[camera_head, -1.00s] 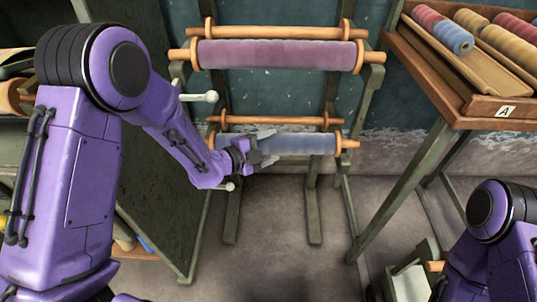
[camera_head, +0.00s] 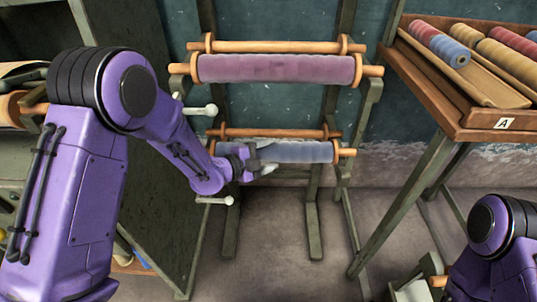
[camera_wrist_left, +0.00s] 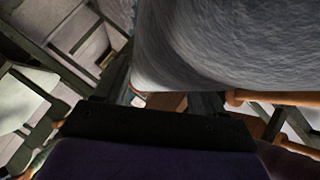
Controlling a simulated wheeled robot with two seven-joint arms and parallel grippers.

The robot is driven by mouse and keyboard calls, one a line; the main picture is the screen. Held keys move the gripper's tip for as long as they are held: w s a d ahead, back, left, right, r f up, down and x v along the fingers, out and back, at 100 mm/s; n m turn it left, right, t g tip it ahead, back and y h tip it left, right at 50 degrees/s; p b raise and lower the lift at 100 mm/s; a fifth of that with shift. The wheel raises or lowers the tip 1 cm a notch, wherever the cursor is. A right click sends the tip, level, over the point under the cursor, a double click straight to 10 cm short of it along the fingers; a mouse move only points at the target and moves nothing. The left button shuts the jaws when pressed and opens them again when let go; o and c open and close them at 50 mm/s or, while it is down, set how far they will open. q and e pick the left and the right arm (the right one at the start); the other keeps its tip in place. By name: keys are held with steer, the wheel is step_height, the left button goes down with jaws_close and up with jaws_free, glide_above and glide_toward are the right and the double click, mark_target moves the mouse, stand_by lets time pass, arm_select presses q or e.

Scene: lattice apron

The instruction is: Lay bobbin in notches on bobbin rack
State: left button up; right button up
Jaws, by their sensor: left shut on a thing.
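The bobbin (camera_head: 305,152) is a blue-grey roll on a wooden spindle, level at the lower tier of the bobbin rack (camera_head: 372,98). In the left wrist view, the bobbin (camera_wrist_left: 230,40) fills the upper right. My right gripper is out of view; only part of that arm shows at bottom right.
A mauve bobbin (camera_head: 275,69) lies on the upper tier, below a wooden rod (camera_head: 275,47). A lower wooden rod (camera_head: 275,132) runs just above the held bobbin. White pegs (camera_head: 205,110) stick out left of the rack. A spool tray stand (camera_head: 480,118) stands at right.

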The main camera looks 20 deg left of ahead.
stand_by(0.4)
arm_select(q)
steer(key=shift+f+b, duration=1.2)
steer(key=shift+f, duration=0.1)
steer(key=shift+f+b, duration=0.4)
steer(key=shift+f, duration=0.2)
steer(key=shift+s, duration=0.1)
steer(key=o, duration=1.5)
